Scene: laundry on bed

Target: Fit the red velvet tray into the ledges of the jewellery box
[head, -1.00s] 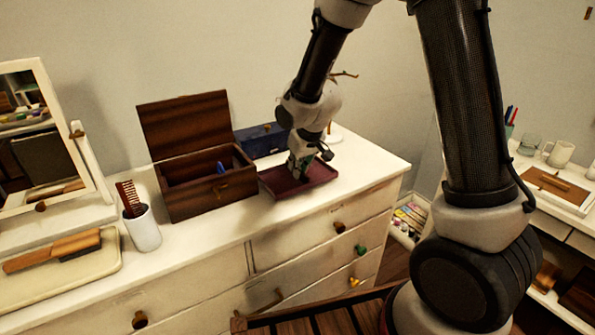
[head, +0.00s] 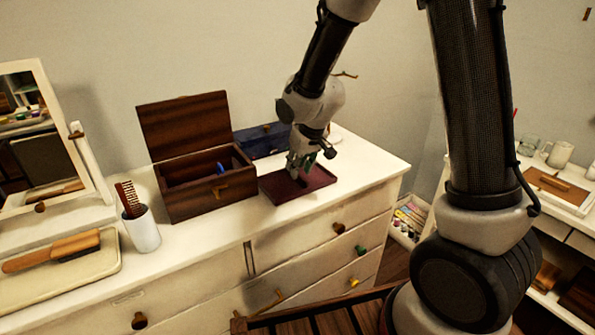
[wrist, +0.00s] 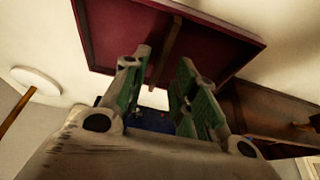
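The red velvet tray (head: 312,182) lies flat on the white dresser, just right of the jewellery box. In the wrist view the tray (wrist: 215,40) shows a thin divider (wrist: 168,50) across its middle. The dark wooden jewellery box (head: 195,200) stands with its lid (head: 185,124) raised, and something blue shows inside it. Its ledges cannot be made out. My gripper (head: 299,172) is over the tray, pointing down. In the wrist view its green-padded fingers (wrist: 165,63) are apart, with the divider seen between them. Whether they touch the divider is unclear.
A blue box (head: 262,140) stands behind the tray. A white cup (head: 142,230) with a comb, a mirror (head: 40,140) and a tray with a brush (head: 60,250) are at the left.

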